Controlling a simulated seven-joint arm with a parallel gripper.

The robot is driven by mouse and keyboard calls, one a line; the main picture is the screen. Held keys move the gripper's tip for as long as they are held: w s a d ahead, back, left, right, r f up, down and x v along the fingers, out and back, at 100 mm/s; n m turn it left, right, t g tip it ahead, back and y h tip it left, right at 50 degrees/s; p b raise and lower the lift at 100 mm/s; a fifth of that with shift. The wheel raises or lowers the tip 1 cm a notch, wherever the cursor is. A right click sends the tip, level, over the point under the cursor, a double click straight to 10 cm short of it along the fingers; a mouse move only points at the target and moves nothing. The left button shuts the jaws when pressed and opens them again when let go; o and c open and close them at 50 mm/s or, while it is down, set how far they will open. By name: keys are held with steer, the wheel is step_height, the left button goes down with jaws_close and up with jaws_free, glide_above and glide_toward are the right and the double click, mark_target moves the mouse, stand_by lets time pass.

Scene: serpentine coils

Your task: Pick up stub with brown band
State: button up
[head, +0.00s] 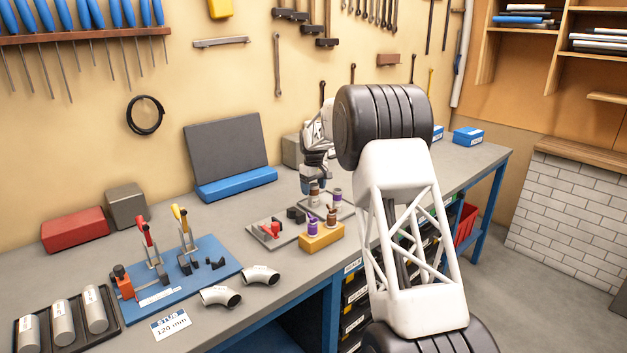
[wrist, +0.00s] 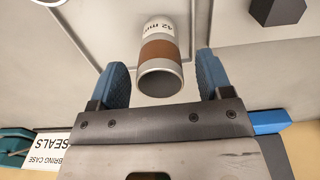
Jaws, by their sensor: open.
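The stub with brown band (wrist: 160,52) is a short pale hollow cylinder with a brown band and a "42 mm" label. In the wrist view it is between the two blue fingers of my gripper (wrist: 162,64), with a visible gap on each side. The fingers are open and hold nothing. In the head view my gripper (head: 314,182) is low over the bench, just above a small brown-banded piece (head: 314,197) on a grey plate.
A yellow block (head: 321,239) with purple-banded (head: 313,226) and brown-banded (head: 331,216) pieces is in front. Another purple-banded piece (head: 337,195) stands close right. A blue fixture board (head: 205,274) lies farther left.

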steer(key=shift+f, duration=0.8)
stand_by(0.7)
steer(key=shift+r, duration=0.1)
steer(key=c, duration=1.2)
